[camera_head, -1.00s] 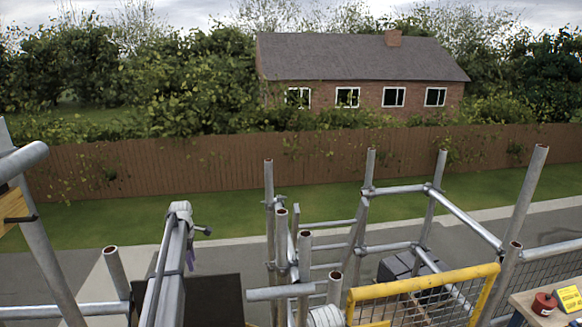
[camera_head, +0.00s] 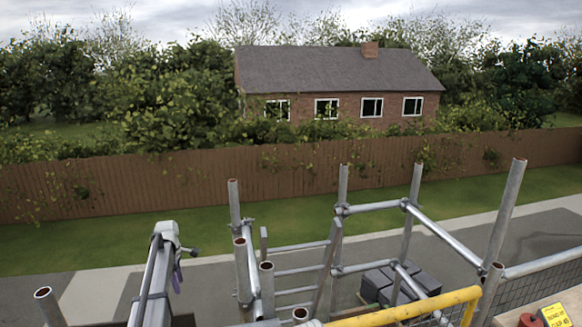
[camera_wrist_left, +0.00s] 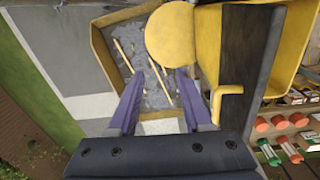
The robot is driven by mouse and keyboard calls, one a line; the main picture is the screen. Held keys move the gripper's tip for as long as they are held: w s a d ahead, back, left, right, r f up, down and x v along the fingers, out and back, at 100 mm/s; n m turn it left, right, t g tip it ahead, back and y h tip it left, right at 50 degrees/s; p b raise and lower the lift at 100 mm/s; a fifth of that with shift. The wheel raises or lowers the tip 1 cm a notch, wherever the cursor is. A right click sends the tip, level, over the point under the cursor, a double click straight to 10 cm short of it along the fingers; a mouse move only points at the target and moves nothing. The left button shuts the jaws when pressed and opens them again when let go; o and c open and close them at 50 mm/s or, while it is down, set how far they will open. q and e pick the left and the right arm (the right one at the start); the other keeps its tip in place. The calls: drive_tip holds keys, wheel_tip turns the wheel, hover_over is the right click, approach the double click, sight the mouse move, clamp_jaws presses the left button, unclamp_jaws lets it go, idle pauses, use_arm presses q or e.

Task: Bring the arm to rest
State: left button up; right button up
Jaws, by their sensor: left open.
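My left gripper (camera_wrist_left: 160,78) shows in the wrist view as two purple fingers. They are apart, with nothing held between them, and point down from above. Below and beyond the fingertips lies an open container (camera_wrist_left: 103,48) with grey rubble and thin wooden strips in it. A yellow round thing (camera_wrist_left: 172,35) is just beyond the right finger. In the head view a small purple piece (camera_head: 177,278) shows below the top of a grey upright structure; I cannot tell for sure that it is my finger. My right gripper is not in view.
Scaffold tubes (camera_head: 344,225) stand in the middle and right of the head view, with a yellow rail (camera_head: 415,306) in front. Dark blocks (camera_head: 395,284) lie behind them. Orange-ended cylinders (camera_wrist_left: 281,123) are at the right in the wrist view. A fence (camera_head: 200,180) and house are far off.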

use_arm(q)
drive_tip(key=s+d+f+m+b, duration=0.55)
drive_tip(key=s+d, duration=0.45)
drive_tip(key=d, duration=0.2)
drive_tip(key=s+d+f+m+b, duration=0.4)
drive_tip(key=s+d+m, duration=0.3)
drive_tip(key=s+d, duration=0.4)
drive_tip(key=s+d+f+m+b, duration=0.3)
drive_tip(key=s+d+m, duration=0.2)
drive_tip(key=s, duration=0.4)
drive_tip(key=s+d+f+m+g+y+b, duration=0.1)
drive_tip(key=s+d+f+m+b, duration=0.2)
drive_tip(key=s, duration=0.6)
drive_tip(key=d+m, duration=0.2)
drive_tip(key=m, duration=0.1)
drive_tip(key=shift+s+d, duration=0.15)
drive_tip(key=shift+d, duration=0.2)
drive_tip(key=shift+f, duration=0.1)
